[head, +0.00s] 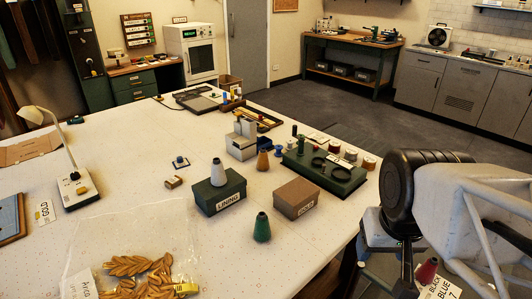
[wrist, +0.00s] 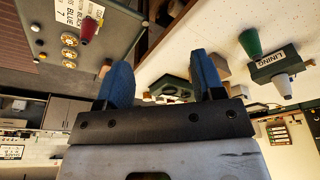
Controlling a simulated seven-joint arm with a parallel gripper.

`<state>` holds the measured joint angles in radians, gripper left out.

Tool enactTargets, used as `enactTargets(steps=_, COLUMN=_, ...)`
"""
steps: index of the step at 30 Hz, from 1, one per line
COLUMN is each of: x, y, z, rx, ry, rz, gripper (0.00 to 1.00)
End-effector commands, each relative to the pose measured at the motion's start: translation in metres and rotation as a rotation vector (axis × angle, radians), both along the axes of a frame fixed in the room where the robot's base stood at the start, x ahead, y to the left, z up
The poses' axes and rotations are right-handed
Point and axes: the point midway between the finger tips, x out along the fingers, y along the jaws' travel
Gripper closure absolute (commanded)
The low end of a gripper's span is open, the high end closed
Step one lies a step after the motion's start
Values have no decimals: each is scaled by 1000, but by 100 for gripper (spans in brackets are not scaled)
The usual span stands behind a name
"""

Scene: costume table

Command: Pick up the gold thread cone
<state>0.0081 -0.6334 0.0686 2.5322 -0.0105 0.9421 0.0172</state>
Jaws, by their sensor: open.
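The gold thread cone (head: 263,160) looks orange-brown and stands upright on the white table, right of the dark green LINING box and behind the brown box. In the wrist view I cannot make it out for certain. My gripper (wrist: 161,64) shows in the wrist view with two blue fingers wide apart and nothing between them. In the head view only my arm shows at the right edge, well away from the cone; the fingers are not visible there.
A pale cone (head: 218,173) stands on the LINING box (head: 221,195). A brown box (head: 297,197) and a green cone (head: 262,227) are in front of the gold cone. A grey machine (head: 242,142) and a green tray (head: 325,170) are close by. A red cone (head: 427,270) is lower right.

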Motion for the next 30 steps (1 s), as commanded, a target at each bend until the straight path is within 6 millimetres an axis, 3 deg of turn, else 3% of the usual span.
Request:
enactTargets(steps=11, x=3, y=-1, z=1, rx=-4, ry=-5, rz=-1, gripper=34)
enactTargets(steps=17, x=26, y=-5, z=5, rx=-36, ry=-48, rz=-4, gripper=34)
enactTargets(steps=23, x=78, y=-13, z=14, rx=-98, ry=-150, rz=-1, gripper=34)
enactTargets(steps=30, x=160, y=-15, z=28, rx=-165, ry=-317, rz=32, gripper=34)
